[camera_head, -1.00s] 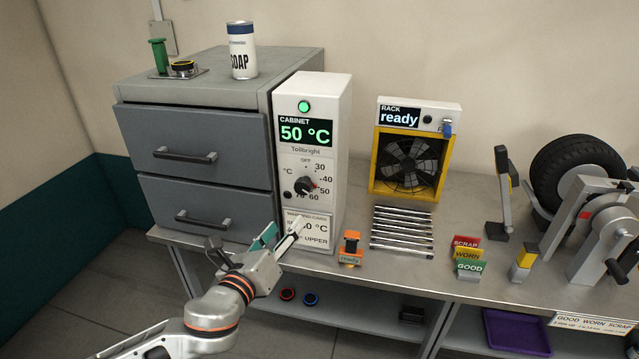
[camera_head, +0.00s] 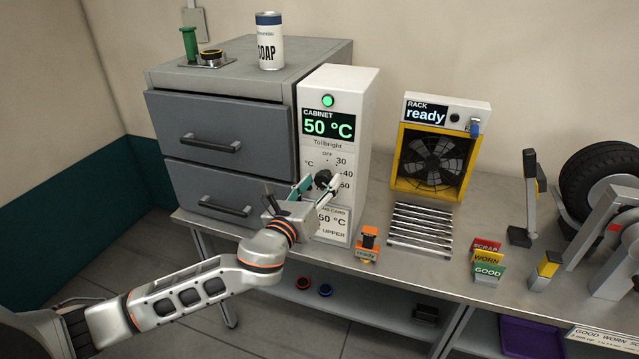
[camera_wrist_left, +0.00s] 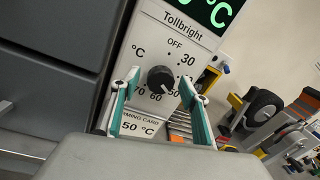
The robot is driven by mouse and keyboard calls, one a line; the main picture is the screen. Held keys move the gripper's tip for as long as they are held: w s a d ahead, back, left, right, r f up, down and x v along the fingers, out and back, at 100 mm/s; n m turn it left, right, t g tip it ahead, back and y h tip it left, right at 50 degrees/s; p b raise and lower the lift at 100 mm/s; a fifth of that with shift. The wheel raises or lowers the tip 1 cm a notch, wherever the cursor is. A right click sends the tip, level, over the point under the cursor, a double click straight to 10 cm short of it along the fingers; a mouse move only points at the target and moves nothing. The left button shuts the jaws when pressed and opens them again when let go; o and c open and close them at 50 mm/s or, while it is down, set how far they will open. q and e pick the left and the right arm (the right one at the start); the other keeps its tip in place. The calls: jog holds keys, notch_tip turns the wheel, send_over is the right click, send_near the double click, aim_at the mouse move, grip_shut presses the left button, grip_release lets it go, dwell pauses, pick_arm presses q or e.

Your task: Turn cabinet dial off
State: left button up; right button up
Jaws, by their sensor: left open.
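The white cabinet control unit (camera_head: 352,105) stands beside the grey drawers, with a lit green lamp and a display reading 50 °C. Its black dial (camera_head: 323,178) is partly hidden by my gripper in the head view. In the left wrist view the dial (camera_wrist_left: 160,79) shows whole, below the OFF mark, with its pointer toward 50. My left gripper (camera_head: 318,185) is open, with its teal-lined fingers on either side of the dial. In the left wrist view the fingers (camera_wrist_left: 154,95) look apart from the dial. My right gripper is not in view.
Grey drawers (camera_head: 225,145) stand left of the unit, with a soap can (camera_head: 269,42) on top. A yellow-framed fan rack (camera_head: 433,160) stands behind the rods.

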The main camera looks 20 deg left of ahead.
pick_arm(q)
jog(key=c, duration=1.1)
jog(key=shift+n, duration=0.4)
jog(key=n, duration=0.4)
jog(key=shift+f+n, duration=0.15)
jog(key=shift+n, duration=0.25)
jog(key=n, duration=0.3)
jog(key=n+t, duration=0.1)
jog(key=n, duration=0.1)
jog(key=shift+d+n+y+b, duration=0.1)
jog(key=shift+n+y+b, duration=0.2)
jog(key=shift+n, duration=0.1)
jog(key=n+y, duration=0.1)
jog(key=n, duration=0.5)
jog(key=shift+n, duration=0.4)
jog(key=n, duration=0.7)
jog(key=shift+d+y, duration=0.1)
jog(key=shift+y, duration=0.2)
jog(key=shift+n, duration=0.3)
